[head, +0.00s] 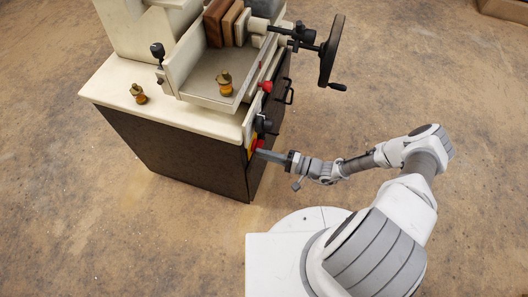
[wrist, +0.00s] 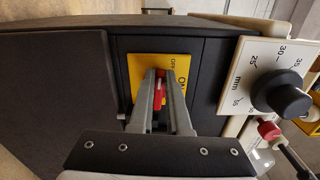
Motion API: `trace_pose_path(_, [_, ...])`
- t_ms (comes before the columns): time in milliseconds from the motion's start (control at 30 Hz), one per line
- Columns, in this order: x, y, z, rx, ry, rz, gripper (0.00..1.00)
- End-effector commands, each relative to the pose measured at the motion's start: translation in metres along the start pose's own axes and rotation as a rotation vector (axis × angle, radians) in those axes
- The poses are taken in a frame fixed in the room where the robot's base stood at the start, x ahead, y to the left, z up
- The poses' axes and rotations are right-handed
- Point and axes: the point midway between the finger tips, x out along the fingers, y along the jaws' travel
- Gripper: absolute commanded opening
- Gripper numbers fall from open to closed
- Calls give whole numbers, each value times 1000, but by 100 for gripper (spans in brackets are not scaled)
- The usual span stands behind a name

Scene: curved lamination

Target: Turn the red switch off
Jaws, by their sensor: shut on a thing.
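The red switch (wrist: 160,86) sits on a yellow plate (wrist: 178,68) with OFF and ON lettering, on the dark front of the machine. My gripper (wrist: 161,78) is at the plate in the wrist view, its two grey fingers on either side of the switch and shut on it. The fingers hide part of the switch. In the head view my gripper (head: 262,153) reaches the machine's front from the right, and a little of the red switch (head: 260,144) shows beside it. Which way the switch is set cannot be told.
A black dial (wrist: 280,94) with a millimetre scale is right of the plate in the wrist view, with a red knob (wrist: 268,130) below it. In the head view a black handwheel (head: 332,50) juts from the machine (head: 172,148). Open floor lies right of it.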

Motion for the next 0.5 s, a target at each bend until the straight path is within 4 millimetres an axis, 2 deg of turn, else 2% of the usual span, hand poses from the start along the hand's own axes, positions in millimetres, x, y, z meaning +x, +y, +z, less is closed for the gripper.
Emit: trace_pose_path(500, [-1, 3, -2, -89, 3, 2, 0])
